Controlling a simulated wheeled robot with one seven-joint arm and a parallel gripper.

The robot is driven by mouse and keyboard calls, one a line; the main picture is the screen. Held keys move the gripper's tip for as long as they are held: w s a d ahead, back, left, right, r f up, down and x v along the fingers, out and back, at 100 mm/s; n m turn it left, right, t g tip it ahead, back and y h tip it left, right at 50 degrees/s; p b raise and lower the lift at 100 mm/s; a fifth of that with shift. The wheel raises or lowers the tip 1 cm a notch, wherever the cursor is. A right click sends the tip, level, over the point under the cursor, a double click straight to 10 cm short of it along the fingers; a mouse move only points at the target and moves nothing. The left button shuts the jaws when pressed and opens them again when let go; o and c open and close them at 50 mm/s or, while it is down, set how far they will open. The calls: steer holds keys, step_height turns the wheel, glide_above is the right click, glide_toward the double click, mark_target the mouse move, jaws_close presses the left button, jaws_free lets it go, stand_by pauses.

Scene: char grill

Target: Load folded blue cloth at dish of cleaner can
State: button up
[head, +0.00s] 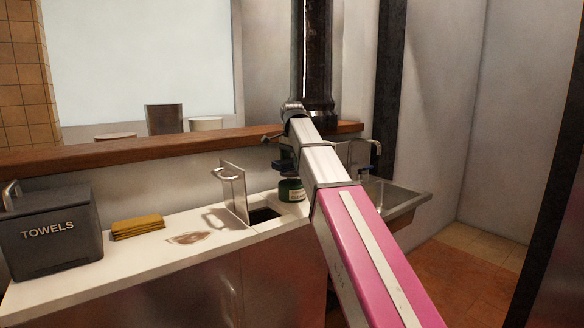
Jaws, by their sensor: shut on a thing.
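The cleaner can (291,191), dark green with a pale label, stands at the back of the white counter beside the opening. My gripper (281,160) is dark and small in the head view, just above the can in the picture. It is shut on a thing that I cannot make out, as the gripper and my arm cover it. I cannot tell whether it touches the can. No blue cloth shows. The can's dish cannot be made out.
A folded yellow cloth (138,227) lies on the counter (195,257) beside the grey TOWELS box (52,234). A brownish stain (190,238) is nearby. A raised lid (233,192) with a handle stands by a dark opening (263,215). A sink (396,199) is right of my arm.

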mark_target(292, 160)
steer(key=shift+r, duration=1.9)
